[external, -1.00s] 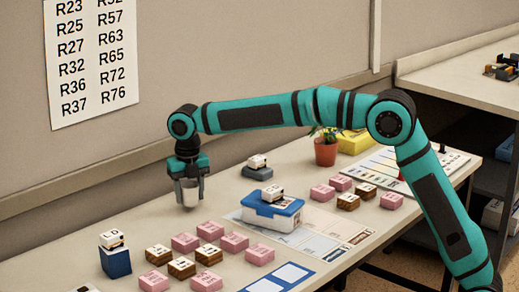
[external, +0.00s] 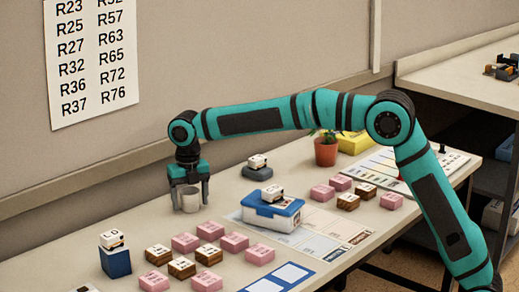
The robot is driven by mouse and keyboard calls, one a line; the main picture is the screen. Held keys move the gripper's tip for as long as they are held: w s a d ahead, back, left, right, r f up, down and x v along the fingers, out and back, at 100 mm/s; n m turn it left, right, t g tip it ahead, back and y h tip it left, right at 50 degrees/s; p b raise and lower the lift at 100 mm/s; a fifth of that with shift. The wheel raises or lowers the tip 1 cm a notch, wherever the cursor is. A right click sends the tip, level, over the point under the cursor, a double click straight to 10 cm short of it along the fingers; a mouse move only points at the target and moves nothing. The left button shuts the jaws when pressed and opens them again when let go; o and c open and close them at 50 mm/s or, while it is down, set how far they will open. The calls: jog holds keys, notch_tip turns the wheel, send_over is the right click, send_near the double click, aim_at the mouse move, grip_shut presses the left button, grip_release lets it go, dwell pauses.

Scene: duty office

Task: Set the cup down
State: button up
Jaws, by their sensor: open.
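The cup (external: 190,199) is a small grey-white cup. It looks upright and stands on the light table near the wall, left of the blue-lidded box. My gripper (external: 190,204) points down around the cup, one finger on each side. The jaws are open. Any small gap between fingers and cup is too small to make out.
A blue-lidded white box (external: 271,218) with a small white block on top stands to the right. Several pink and brown blocks (external: 186,243) lie in front. A blue block (external: 115,262) stands at left. A potted plant (external: 325,152) is farther right. Bare table lies left of the cup.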

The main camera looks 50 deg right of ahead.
notch_tip(320, 180, up, 12)
dwell(0.5)
jog(key=shift+r, duration=0.15)
jog(key=s+d+r+m+t+y, duration=0.1)
jog(key=s+d+r+m+t, duration=0.3)
jog(key=s+d+r+m, duration=0.65)
jog(key=s+d+r+m+t+y, duration=0.1)
jog(key=s+d+r+m+t, duration=0.55)
jog(key=d, duration=0.65)
jog(key=s+d+m+t, duration=0.2)
jog(key=s+d+m, duration=0.2)
jog(key=s, duration=0.6)
jog(key=s+d+f+m+t+h, duration=0.1)
jog(key=s+d+m, duration=0.3)
jog(key=s, duration=0.6)
jog(key=s+d+m+t+h, duration=0.1)
jog(key=s+d+m+t, duration=0.3)
jog(key=s, duration=0.7)
jog(key=shift+d+f+m, duration=0.15)
jog(key=shift+d+m, duration=0.1)
jog(key=shift+m, duration=0.95)
